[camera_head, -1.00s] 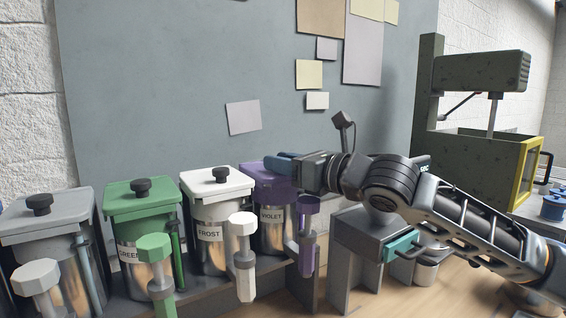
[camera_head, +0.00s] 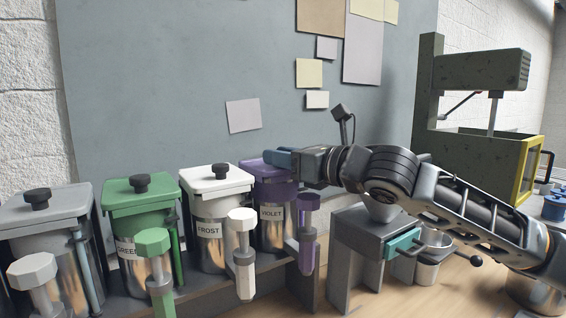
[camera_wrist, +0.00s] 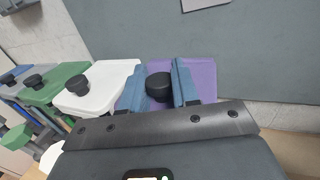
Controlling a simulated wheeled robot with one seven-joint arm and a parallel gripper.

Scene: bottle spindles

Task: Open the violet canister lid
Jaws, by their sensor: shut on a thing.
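The violet canister (camera_head: 272,226) stands at the right end of a row of canisters, with a metal body and a label reading VIOLET. Its violet lid (camera_wrist: 204,80) sits on top, partly hidden by my gripper in the head view. My gripper (camera_head: 270,158) reaches in from the right over this lid. In the wrist view its two blue fingers (camera_wrist: 158,84) stand on either side of the black lid knob (camera_wrist: 158,87) and are shut on it. The lid appears to rest on the canister; I cannot tell whether there is a gap.
The white FROST canister (camera_head: 210,235), the green canister (camera_head: 138,205) and a grey canister (camera_head: 40,212) stand to the left. Handled spindles, including a violet one (camera_head: 307,235), stand in front. A grey stand (camera_head: 365,236) with a funnel is at right. A wall board is behind.

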